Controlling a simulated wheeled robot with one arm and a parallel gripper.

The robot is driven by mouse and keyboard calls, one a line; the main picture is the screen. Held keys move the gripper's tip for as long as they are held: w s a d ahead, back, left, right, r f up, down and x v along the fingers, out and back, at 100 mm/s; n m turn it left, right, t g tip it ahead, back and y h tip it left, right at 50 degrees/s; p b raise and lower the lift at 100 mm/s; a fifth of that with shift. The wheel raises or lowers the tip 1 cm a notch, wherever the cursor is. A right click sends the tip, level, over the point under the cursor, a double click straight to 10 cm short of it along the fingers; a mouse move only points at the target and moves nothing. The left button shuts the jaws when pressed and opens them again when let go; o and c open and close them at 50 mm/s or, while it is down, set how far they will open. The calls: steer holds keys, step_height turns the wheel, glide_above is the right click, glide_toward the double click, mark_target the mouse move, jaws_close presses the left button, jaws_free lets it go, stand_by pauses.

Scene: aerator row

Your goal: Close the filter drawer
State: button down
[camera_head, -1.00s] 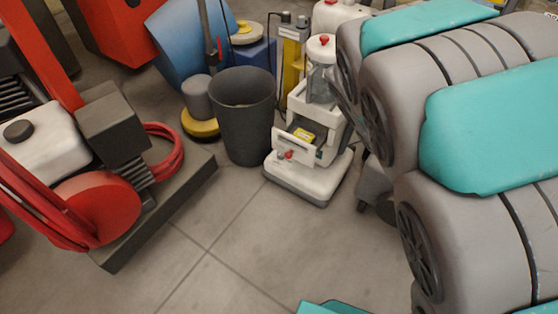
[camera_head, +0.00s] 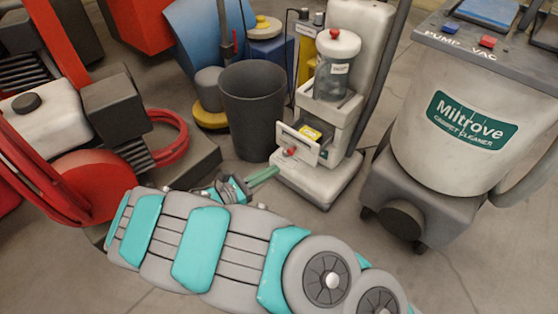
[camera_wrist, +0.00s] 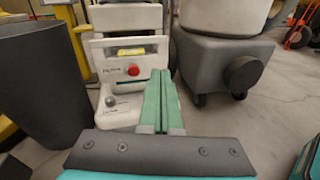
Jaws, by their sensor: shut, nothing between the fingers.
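The filter drawer (camera_head: 297,147) is a pale box low on the white machine (camera_head: 325,188), pulled out, with a yellow block (camera_head: 310,133) inside. A red knob (camera_head: 291,151) sits on its front. In the wrist view the drawer's front (camera_wrist: 103,56) faces me, with its red knob (camera_wrist: 134,69). My gripper (camera_head: 275,172) has its green fingers together and empty, low in front of the machine. In the wrist view my gripper (camera_wrist: 159,80) points toward the machine, to the right of the knob. I cannot tell whether it touches anything.
A dark bin (camera_head: 252,110) stands just left of the drawer. A carpet cleaner (camera_head: 450,110) stands to the right. A red machine with a coiled hose (camera_head: 165,140) is at the left. Open floor lies in front, partly behind my arm.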

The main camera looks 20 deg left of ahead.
steer(key=s+a+f+n+t+y, duration=0.2)
steer(key=s+a+f+n+y, duration=0.1)
steer(key=a+f, duration=0.15)
steer(key=b, duration=0.3)
glide_toward(289, 152)
steer(key=x, duration=0.5)
steer(key=shift+w+d+f, duration=0.1)
steer(key=shift+w+f, duration=0.1)
steer(key=shift+w, duration=0.05)
steer(key=shift+w+d, duration=0.25)
steer(key=shift+w, duration=0.35)
steer(key=shift+w+d+r+p, duration=0.15)
steer(key=shift+w+d+p, duration=0.1)
steer(key=shift+w+p, duration=0.25)
steer(key=x, duration=0.8)
steer(key=shift+w, duration=0.2)
steer(key=shift+w+d+r, duration=0.1)
steer(key=shift+w, duration=0.45)
